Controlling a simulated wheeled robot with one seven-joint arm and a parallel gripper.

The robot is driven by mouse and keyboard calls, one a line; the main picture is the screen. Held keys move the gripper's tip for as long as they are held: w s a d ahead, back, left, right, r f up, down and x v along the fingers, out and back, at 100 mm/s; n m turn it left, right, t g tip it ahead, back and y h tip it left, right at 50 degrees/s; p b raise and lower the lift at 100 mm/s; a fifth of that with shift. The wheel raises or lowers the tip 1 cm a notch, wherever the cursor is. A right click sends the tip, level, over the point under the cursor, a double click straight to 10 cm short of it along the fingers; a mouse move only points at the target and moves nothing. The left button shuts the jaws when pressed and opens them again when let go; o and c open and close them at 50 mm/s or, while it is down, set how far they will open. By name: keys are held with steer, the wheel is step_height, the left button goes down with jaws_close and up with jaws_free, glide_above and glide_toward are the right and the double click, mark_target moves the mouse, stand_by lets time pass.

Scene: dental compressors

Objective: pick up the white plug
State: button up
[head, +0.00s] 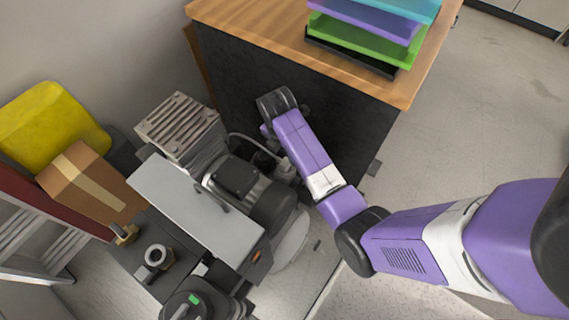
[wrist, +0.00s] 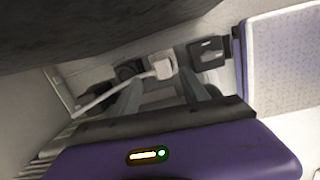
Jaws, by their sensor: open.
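The white plug (wrist: 161,68) shows in the wrist view with a pale cord running from it down to the left. It sits beyond my gripper (wrist: 158,92), whose two fingers are apart, with the plug between their far ends as seen from the wrist. I cannot tell whether the fingers touch it. In the head view the plug is hidden, and my arm reaches down beside the dark front of the wooden-topped cabinet, behind the compressor.
A dark block (wrist: 208,54) is right of the plug. The compressor (head: 235,178) stands close left of my arm. The cabinet (head: 290,90) carries stacked coloured trays (head: 365,38). A cardboard box (head: 92,182) and yellow container (head: 50,122) are far left. Open floor lies right.

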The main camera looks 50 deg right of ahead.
mark_target(285, 162)
steer(key=shift+s+a+n, duration=0.2)
steer(key=shift+s+n, duration=0.15)
steer(key=shift+n, duration=0.05)
steer(key=shift+f, duration=0.15)
steer(key=f+b, duration=0.1)
steer(key=f, duration=0.4)
steer(key=d+f+b, duration=0.1)
steer(key=f, duration=0.1)
steer(key=shift+w+f+b, duration=0.2)
steer(key=shift+w+b, duration=0.05)
steer(key=shift+b, duration=0.1)
jaws_close()
